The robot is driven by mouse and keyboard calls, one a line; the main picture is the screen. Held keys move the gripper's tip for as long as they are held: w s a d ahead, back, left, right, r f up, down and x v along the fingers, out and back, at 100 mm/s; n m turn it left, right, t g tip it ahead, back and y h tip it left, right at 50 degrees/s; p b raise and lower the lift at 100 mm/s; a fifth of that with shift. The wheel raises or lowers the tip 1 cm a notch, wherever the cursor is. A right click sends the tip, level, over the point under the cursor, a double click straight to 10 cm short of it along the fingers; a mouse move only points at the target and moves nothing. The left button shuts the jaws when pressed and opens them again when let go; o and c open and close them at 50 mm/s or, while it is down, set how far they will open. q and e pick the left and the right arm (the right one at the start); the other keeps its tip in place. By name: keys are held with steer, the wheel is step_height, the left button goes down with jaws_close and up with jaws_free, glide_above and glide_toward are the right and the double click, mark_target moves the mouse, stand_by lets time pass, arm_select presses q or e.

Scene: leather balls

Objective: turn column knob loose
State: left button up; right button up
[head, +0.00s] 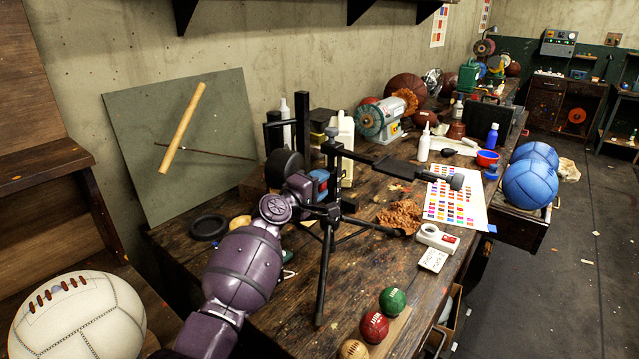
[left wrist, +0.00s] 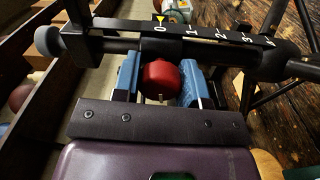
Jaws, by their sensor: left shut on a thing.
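A black stand (head: 326,262) with spread legs is on the wooden workbench, with a dark column and a flat arm reaching right. In the left wrist view its dark bar (left wrist: 205,50) carries a white-numbered scale with a yellow pointer near 0. A round red knob (left wrist: 161,77) sits below the scale. My left gripper (head: 320,184) is at the stand; in the left wrist view its blue fingers are on both sides of the knob, shut on it. My right gripper is not in view.
A bench grinder (head: 379,120) stands behind the stand. A colour chart (head: 455,198), a white device (head: 437,238) and a brown heap (head: 400,215) lie to its right. Green (head: 392,301) and red (head: 374,327) balls are at the front. A green board (head: 150,190) leans on the wall.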

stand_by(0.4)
arm_select(q)
steer(key=o, duration=0.9)
steer(key=shift+o, duration=0.2)
steer(key=v, duration=1)
steer(key=shift+s+a+p, duration=0.2)
steer(key=shift+s+p, duration=0.15)
steer(key=shift+p, duration=0.05)
